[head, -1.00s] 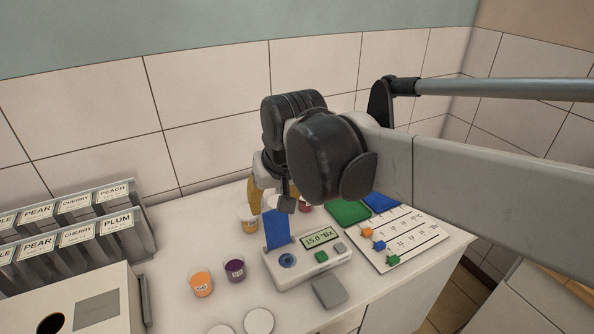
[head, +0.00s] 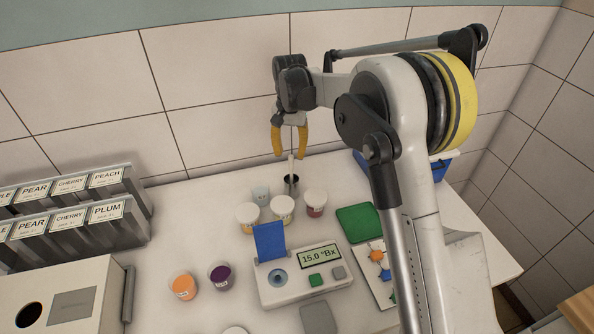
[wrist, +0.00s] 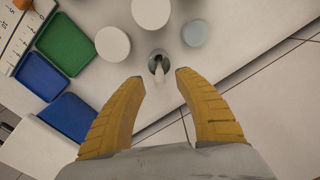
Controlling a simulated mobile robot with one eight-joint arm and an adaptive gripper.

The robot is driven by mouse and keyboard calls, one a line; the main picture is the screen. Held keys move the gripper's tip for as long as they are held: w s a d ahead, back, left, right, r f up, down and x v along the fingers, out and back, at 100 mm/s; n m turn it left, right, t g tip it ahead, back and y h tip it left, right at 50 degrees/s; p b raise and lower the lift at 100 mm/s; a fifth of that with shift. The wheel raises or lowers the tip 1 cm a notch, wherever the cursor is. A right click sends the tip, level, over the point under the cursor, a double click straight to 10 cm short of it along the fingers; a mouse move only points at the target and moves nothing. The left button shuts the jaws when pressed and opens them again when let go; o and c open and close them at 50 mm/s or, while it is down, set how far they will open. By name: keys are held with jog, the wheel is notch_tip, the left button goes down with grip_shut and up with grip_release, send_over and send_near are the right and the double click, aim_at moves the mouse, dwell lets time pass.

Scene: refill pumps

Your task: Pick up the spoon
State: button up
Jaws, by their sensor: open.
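The spoon (head: 291,167) stands upright in a small dark cup (head: 291,187) at the back of the counter, its light handle sticking up. In the wrist view the spoon (wrist: 159,67) shows in the round cup's opening (wrist: 152,57), just ahead of the fingertips. My gripper (head: 289,153), with yellow fingers, is open and points down above the cup. Its fingers are on either side of the handle's top in the head view. In the wrist view my gripper (wrist: 161,77) is empty, and I cannot tell whether it touches the spoon.
Lidded jars (head: 283,207) stand close in front of the cup, with a pale blue-lidded one (head: 261,194) to its left. A meter (head: 305,277) with a raised blue flap and open orange (head: 183,285) and purple cups sit nearer. The tiled wall (head: 220,85) is close behind.

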aim_at(291, 170)
jog(key=f, duration=0.3)
jog(key=f+b, duration=0.1)
jog(key=f, duration=0.2)
jog(key=w+f+b, duration=0.1)
jog(key=f, duration=0.2)
jog(key=shift+d+f, duration=0.1)
jog(key=shift+d, duration=0.05)
jog(key=shift+s, duration=0.1)
grip_shut()
